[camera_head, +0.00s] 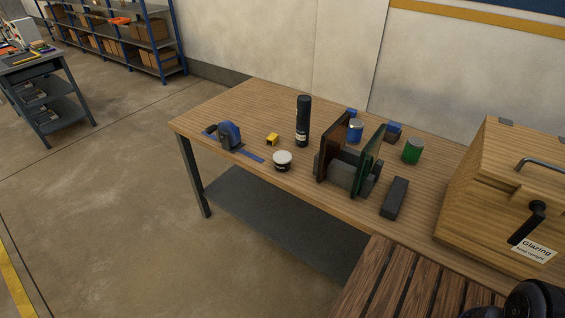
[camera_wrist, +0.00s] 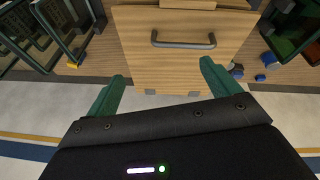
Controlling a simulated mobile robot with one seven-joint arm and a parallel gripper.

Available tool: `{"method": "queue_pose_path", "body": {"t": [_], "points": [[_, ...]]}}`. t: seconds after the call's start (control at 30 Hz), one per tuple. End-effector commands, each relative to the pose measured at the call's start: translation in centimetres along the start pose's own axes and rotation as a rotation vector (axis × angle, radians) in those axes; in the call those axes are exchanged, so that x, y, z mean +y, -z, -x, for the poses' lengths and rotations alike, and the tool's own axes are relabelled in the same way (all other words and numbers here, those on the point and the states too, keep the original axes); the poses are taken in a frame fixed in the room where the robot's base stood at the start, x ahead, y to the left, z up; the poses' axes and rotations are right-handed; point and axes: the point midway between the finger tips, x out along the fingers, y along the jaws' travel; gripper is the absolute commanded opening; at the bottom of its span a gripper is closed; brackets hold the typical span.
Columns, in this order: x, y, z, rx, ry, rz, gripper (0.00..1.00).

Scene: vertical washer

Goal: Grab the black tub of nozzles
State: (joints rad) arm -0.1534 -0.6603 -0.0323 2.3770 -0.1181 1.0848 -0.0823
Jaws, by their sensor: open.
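A short round tub (camera_head: 282,161) with a pale top and a dark band stands near the front edge of the wooden table in the head view. It is the closest match to the black tub of nozzles, but its contents are too small to tell. A tall black cylinder (camera_head: 303,121) stands just behind it. My gripper (camera_wrist: 163,75) is open and empty in the wrist view, with its two green fingers wide apart. It faces a wooden box with a grey handle (camera_wrist: 184,43), away from the tub. I cannot make out the tub in the wrist view.
The wooden box (camera_head: 486,160) fills the table's right end. A rack with upright dark panels (camera_head: 340,172), a dark block (camera_head: 395,198), a blue can (camera_head: 355,131) and a green can (camera_head: 412,151) stand right of the tub. A blue tool (camera_head: 230,135) and yellow piece (camera_head: 272,140) lie left.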

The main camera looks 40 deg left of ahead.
Motion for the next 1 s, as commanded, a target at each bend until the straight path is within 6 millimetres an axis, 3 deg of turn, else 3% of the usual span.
{"method": "queue_pose_path", "body": {"t": [0.33, 0.57, 0.77, 1.0], "points": [[-1.9, 6.5, -1.1, -0.071, -0.071, 0.391, 0.88], [-4.6, 11.2, -2.1, -0.108, -0.139, 0.658, 0.88], [-8.1, 15.2, -2.9, -0.132, -0.210, 0.889, 0.88], [-13.8, 19.4, -3.6, -0.153, -0.316, 1.165, 0.88]]}}
